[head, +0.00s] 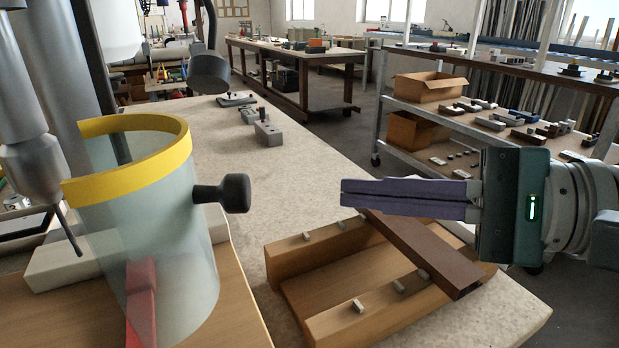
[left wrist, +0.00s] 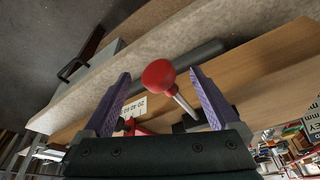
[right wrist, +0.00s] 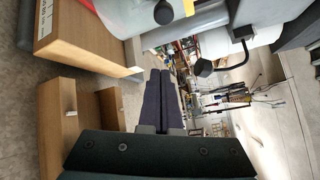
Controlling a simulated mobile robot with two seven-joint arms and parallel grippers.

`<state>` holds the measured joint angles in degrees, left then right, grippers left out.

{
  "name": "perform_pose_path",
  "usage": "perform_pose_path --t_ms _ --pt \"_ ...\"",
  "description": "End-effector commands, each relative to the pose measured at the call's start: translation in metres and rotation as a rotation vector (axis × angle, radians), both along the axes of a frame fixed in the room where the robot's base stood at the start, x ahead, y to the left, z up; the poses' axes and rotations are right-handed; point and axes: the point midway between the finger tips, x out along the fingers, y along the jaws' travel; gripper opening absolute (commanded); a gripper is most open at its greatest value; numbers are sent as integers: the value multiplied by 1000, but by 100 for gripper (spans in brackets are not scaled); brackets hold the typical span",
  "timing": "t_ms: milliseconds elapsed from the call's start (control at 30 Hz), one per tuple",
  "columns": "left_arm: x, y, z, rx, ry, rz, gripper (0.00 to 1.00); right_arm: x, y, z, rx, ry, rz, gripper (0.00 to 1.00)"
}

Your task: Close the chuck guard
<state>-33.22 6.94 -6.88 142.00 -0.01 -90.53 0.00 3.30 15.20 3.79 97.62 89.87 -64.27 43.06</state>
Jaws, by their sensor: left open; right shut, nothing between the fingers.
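The chuck guard (head: 165,225) is a clear curved shield with a yellow rim (head: 183,150) and a black knob (head: 234,193) on its right side, at the left of the head view. The drill chuck (head: 30,165) and its bit show left of the shield, uncovered by its wall. My right gripper (head: 345,199) is shut and empty, right of the knob and apart from it. In the right wrist view the guard (right wrist: 125,12) is at the top, beyond the fingers. My left gripper (left wrist: 161,85) is open; a red ball knob on a silver rod (left wrist: 158,74) shows between its fingers.
A wooden cradle (head: 330,325) with a brown profile (head: 430,255) lies below my right gripper. A red part (head: 141,290) shows through the guard. Grey blocks (head: 268,133) lie farther back on the bench. A shelf cart (head: 400,100) with cardboard boxes stands behind at right.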

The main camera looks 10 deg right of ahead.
Motion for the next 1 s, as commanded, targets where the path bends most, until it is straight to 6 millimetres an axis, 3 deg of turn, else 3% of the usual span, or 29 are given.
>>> perform_pose_path --t_ms 400,467,600,1000 --pt "0 1 9 4 -2 -2 95 42 76 -11 0 -2 4 0" --pt "0 1 24 4 0 -2 95 29 75 -1 -4 1 3 0" --pt "0 1 35 3 -3 -2 95 14 78 5 -4 -1 2 0" --pt "0 -1 37 -6 -2 3 95 5 79 6 -6 -2 2 0"
